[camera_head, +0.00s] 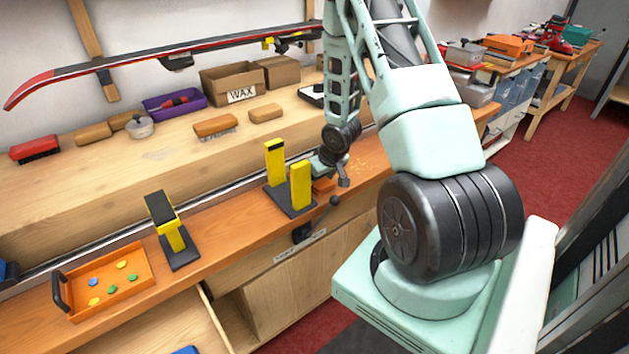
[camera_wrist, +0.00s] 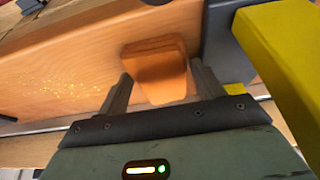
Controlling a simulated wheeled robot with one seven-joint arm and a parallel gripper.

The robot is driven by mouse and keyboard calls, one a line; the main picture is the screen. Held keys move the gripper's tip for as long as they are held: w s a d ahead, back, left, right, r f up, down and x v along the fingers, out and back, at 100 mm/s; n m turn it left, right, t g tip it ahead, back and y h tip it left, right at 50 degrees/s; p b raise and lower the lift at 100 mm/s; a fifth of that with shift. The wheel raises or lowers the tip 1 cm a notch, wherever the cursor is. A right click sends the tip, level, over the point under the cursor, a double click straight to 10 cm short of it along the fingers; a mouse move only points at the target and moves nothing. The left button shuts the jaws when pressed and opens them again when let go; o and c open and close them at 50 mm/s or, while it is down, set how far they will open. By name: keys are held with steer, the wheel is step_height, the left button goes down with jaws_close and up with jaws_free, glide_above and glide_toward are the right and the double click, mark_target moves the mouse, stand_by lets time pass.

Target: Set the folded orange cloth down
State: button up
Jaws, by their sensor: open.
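The folded orange cloth (camera_wrist: 157,66) lies on the wooden bench top in the wrist view, a small thick pad with rounded corners. My gripper (camera_wrist: 161,76) is open, with one finger on each side of the cloth's near part. A gap shows beside the left finger; whether the right finger touches the cloth is hard to tell. In the head view my gripper (camera_head: 331,167) is low over the bench's front strip, just right of the yellow vise posts. The cloth is mostly hidden there by my gripper.
A yellow-and-black vise (camera_head: 301,186) stands close to my gripper's left, and its yellow post (camera_wrist: 285,50) fills the wrist view's right. Another vise (camera_head: 172,235) and an orange tray (camera_head: 107,284) of colored pieces stand further left. Cardboard boxes (camera_head: 232,84) and a ski (camera_head: 160,52) are behind.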

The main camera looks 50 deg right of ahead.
mark_target(320, 181)
steer(key=c, duration=0.7)
steer(key=shift+r, duration=0.15)
step_height(320, 181, up, 10)
steer(key=shift+f+p, duration=0.1)
steer(key=shift+p, duration=0.75)
